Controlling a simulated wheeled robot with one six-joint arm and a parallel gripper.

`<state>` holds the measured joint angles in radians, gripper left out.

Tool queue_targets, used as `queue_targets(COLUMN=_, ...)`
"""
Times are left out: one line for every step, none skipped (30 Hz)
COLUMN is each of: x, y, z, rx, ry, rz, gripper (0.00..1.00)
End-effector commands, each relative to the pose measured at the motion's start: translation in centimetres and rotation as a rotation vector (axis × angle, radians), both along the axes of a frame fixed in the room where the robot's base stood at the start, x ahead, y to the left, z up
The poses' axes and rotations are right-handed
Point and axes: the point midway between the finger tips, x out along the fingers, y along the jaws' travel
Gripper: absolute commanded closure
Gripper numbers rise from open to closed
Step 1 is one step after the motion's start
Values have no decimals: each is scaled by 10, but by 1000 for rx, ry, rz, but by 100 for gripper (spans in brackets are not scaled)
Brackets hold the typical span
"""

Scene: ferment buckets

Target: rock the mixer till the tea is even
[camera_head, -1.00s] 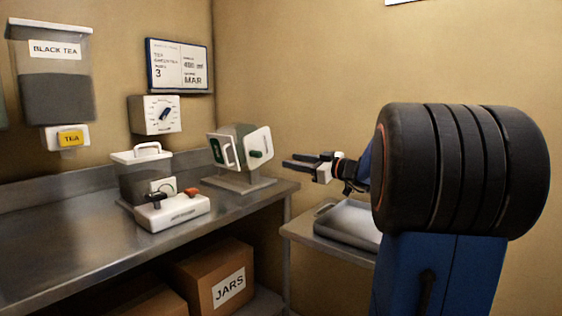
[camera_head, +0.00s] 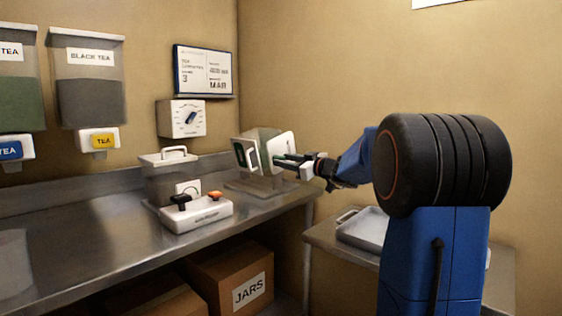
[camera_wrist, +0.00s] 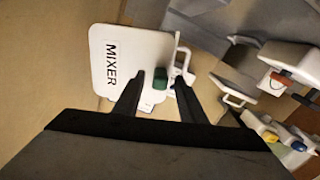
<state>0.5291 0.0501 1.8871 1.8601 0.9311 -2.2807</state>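The mixer (camera_head: 281,145) is a pale box with white side plates on a metal stand at the far end of the steel counter. In the wrist view its white plate (camera_wrist: 125,55) reads MIXER and is tilted in the picture. A green knob (camera_wrist: 160,78) stands out from that plate. My gripper (camera_wrist: 160,80) is open, its two dark fingers on either side of the knob with a small gap showing at each side. In the head view my gripper (camera_head: 282,160) is at the mixer's right plate and partly covers the knob.
A lidded container (camera_head: 165,182) and a white box with black and orange knobs (camera_head: 200,216) stand left of the mixer. A dial (camera_head: 181,118) and the BLACK TEA dispenser (camera_head: 90,95) hang on the wall. A tray (camera_head: 362,228) sits on a side table below my arm.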

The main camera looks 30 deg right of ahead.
Motion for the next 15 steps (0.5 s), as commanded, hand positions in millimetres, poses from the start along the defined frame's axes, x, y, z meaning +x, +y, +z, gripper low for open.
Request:
queue_targets(x=7, y=3, z=0, rx=1, ry=0, rz=2, gripper=62)
queue_targets(x=10, y=4, z=-1, rx=1, ry=0, rz=2, gripper=62)
queue_targets(x=13, y=5, z=-1, rx=1, ry=0, rz=2, gripper=62)
queue_targets(x=15, y=6, z=0, rx=1, ry=1, rz=1, gripper=62)
queue_targets(x=17, y=6, z=0, rx=1, ry=0, rz=0, gripper=62)
queue_targets(x=19, y=7, z=0, rx=0, ry=0, rz=0, gripper=62)
queue_targets(x=21, y=8, z=0, rx=0, ry=-1, rz=0, gripper=62)
queue_targets(x=21, y=8, z=0, rx=0, ry=-1, rz=0, gripper=62)
queue_targets(x=22, y=8, z=0, rx=0, ry=-1, rz=0, gripper=62)
queue_targets(x=23, y=9, z=0, rx=0, ry=-1, rz=0, gripper=62)
queue_targets(x=23, y=9, z=0, rx=0, ry=-1, rz=0, gripper=62)
queue_targets(x=23, y=9, z=0, rx=0, ry=-1, rz=0, gripper=62)
queue_targets(x=23, y=9, z=0, rx=0, ry=-1, rz=0, gripper=62)
queue_targets(x=23, y=9, z=0, rx=0, ry=0, rz=0, gripper=62)
queue_targets(x=23, y=9, z=0, rx=0, ry=0, rz=0, gripper=62)
